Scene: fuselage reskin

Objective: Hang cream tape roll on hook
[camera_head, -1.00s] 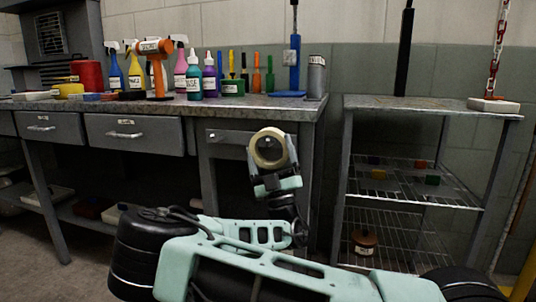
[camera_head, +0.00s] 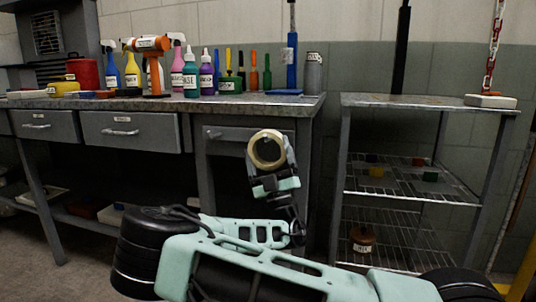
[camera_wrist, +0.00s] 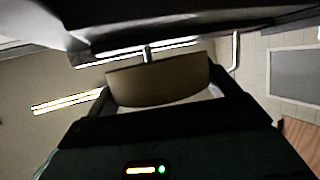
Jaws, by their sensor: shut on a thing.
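The cream tape roll (camera_head: 253,163) is held up in front of the workbench drawers, its ring facing the body camera. My gripper (camera_head: 281,166) is shut on the tape roll. In the wrist view the roll's tan side (camera_wrist: 158,84) sits between the two fingers of my gripper (camera_wrist: 160,98). No hook can be clearly made out in these frames.
The workbench (camera_head: 300,103) carries spray bottles, an orange drill (camera_head: 150,55), a blue stand (camera_head: 290,70) and a grey can (camera_head: 313,75). A wire-shelf table (camera_head: 400,101) stands at right.

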